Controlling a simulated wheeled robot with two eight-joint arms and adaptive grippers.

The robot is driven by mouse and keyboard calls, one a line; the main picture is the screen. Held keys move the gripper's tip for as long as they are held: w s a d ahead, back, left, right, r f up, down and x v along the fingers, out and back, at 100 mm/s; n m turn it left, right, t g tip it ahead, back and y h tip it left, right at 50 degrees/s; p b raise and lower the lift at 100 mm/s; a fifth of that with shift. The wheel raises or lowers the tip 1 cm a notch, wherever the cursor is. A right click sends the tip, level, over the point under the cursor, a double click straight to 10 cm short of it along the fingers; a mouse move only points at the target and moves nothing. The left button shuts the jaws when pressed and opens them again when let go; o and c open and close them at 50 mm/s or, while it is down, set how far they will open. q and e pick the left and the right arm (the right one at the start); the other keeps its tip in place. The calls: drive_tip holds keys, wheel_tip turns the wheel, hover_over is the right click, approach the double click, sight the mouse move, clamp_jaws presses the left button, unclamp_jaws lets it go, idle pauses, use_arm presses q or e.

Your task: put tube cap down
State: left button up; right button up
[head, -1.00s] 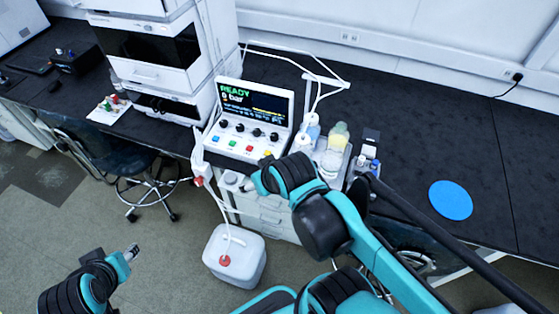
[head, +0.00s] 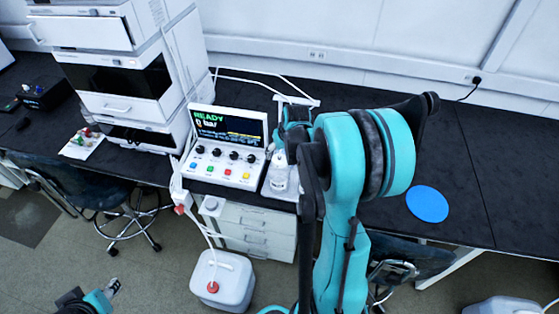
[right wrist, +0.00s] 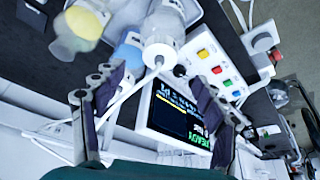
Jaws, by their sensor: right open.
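A white cap (right wrist: 159,56) with a thin white tube (right wrist: 122,100) running from it sits on the neck of a clear bottle (right wrist: 170,20) in the right wrist view. It appears seated on that bottle. My right gripper (right wrist: 156,82) is open, its two fingers spread with nothing held between them, and the capped bottle lies just beyond the fingertips. In the head view my right gripper (head: 293,130) is above the bottles beside the control box, partly hidden by my own arm. My left gripper (head: 111,288) is low at the left edge, far from the bench; its fingers are too small to read.
A control box (head: 228,148) with a lit screen and knobs stands left of the bottles. A bottle with a blue cap (right wrist: 130,52) and a yellowish bottle (right wrist: 75,32) stand close by. A blue disc (head: 427,204) lies on the dark bench (head: 400,130), with free room around it.

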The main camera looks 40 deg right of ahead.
sight(280, 159)
drive_tip(key=x, duration=0.2)
drive_tip(key=b+x, duration=0.1)
drive_tip(key=x, duration=0.2)
drive_tip(key=shift+s+f+b, duration=0.2)
drive_tip(key=shift+b, duration=0.1)
drive_tip(key=shift+w+f, duration=0.25)
drive_tip(key=shift+f, duration=0.25)
drive_tip(key=c, duration=1.4)
drive_tip(key=shift+r, duration=0.15)
